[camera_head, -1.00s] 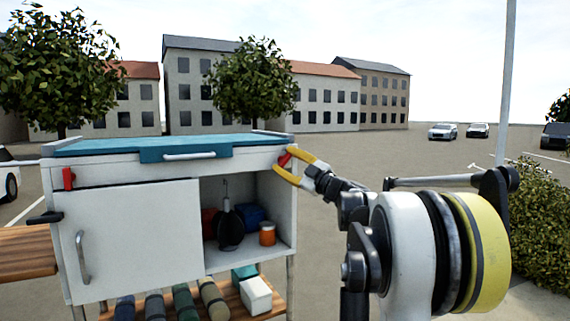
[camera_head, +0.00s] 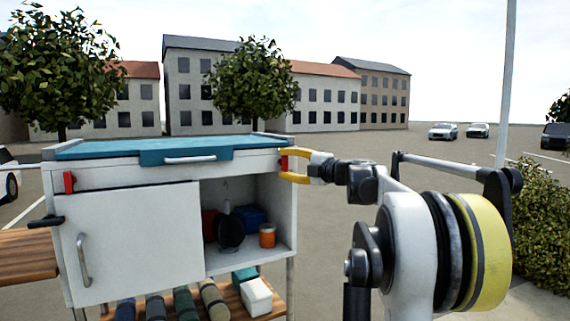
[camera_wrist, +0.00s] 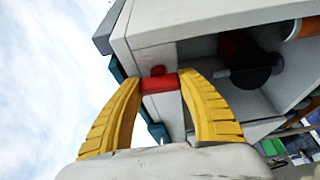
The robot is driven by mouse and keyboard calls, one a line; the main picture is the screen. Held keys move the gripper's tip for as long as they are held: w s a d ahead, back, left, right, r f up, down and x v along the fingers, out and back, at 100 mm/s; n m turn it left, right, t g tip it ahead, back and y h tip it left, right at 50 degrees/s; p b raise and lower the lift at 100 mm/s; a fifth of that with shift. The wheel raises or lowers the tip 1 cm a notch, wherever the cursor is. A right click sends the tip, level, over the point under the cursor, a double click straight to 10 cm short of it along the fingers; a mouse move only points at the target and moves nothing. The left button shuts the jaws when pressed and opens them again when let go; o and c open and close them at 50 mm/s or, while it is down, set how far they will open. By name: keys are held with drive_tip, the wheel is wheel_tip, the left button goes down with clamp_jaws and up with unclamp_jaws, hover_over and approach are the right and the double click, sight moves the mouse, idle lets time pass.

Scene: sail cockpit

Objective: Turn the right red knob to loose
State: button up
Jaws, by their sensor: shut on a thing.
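The right red knob (camera_head: 284,164) sits at the right end of the white cabinet's upper front, below the teal top. It looks about upright. In the wrist view the same red knob (camera_wrist: 158,84) lies between two yellow fingers. My gripper (camera_head: 285,167) reaches in from the right, about level, and is shut on the knob; the fingertips hide part of it. The gripper (camera_wrist: 161,85) also fills the lower wrist view, a finger on each side of the knob. The left red knob (camera_head: 69,181) stands upright at the cabinet's left end.
The white cabinet (camera_head: 135,235) has a handled door at left and an open compartment with a dark round thing and an orange jar (camera_head: 267,235). Rolled items lie on the wooden shelf below. A teal drawer front with a handle (camera_head: 190,158) is near the knob.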

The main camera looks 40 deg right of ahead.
drive_tip(key=shift+r, duration=0.1)
idle(0.5)
drive_tip(key=o, duration=1.2)
drive_tip(key=shift+c, duration=0.2)
drive_tip(key=s+d, duration=0.2)
drive_tip(key=s, duration=1)
drive_tip(key=shift+w, duration=0.1)
